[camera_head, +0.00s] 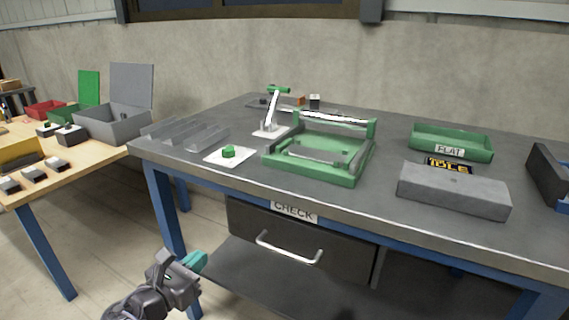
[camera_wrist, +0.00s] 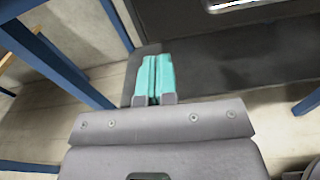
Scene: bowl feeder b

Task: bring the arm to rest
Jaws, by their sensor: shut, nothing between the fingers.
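My gripper (camera_head: 197,262) has teal fingers and is low in front of the table, left of the drawer and below the table top. In the wrist view its two teal fingers (camera_wrist: 154,78) lie together, shut with nothing between them. It holds no object and appears apart from the table. The grey shelf under the table shows beyond the fingers in the wrist view. My arm comes in from the bottom edge of the head view.
The dark table (camera_head: 380,195) carries a green frame fixture (camera_head: 310,178), a green tray (camera_head: 470,149) and a grey block (camera_head: 453,193). The CHECK drawer (camera_head: 290,240) has a protruding handle. Blue table legs (camera_head: 163,205) stand close by. A wooden table (camera_head: 85,160) is at left.

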